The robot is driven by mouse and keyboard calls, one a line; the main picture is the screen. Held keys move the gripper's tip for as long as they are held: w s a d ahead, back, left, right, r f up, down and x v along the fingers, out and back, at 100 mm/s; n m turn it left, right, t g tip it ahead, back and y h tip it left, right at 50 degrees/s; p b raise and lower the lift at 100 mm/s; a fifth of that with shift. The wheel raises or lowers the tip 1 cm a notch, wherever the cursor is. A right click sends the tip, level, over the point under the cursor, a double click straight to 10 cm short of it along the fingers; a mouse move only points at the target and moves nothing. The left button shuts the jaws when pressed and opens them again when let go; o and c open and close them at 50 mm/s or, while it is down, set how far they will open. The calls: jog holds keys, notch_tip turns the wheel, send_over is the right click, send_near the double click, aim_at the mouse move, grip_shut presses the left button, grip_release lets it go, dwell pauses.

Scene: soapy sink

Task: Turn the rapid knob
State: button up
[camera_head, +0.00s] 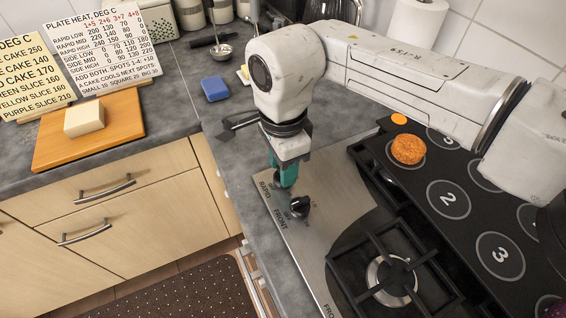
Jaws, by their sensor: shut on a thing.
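My gripper (284,176), with teal fingers, points down at the steel control strip of the hob. It is shut on the rapid knob (281,189), a dark knob beside the printed word RAPID. The fingers hide most of this knob, so its pointer angle cannot be read. The black front knob (299,206) stands just in front and to the right, beside the word FRONT. It is close to the fingers.
A gas burner with a black grate (393,268) lies right of the knobs. Behind is a black plate with numbered spots and an orange-brown round cake (408,149). A blue sponge (215,88) and a wooden board (110,140) with a pale block lie on the left counter.

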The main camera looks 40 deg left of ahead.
dwell(0.3)
jog(key=o, duration=1.1)
jog(key=shift+c, duration=0.2)
notch_tip(320, 180, up, 11)
jog(key=shift+b, duration=0.4)
jog(key=shift+f, duration=0.15)
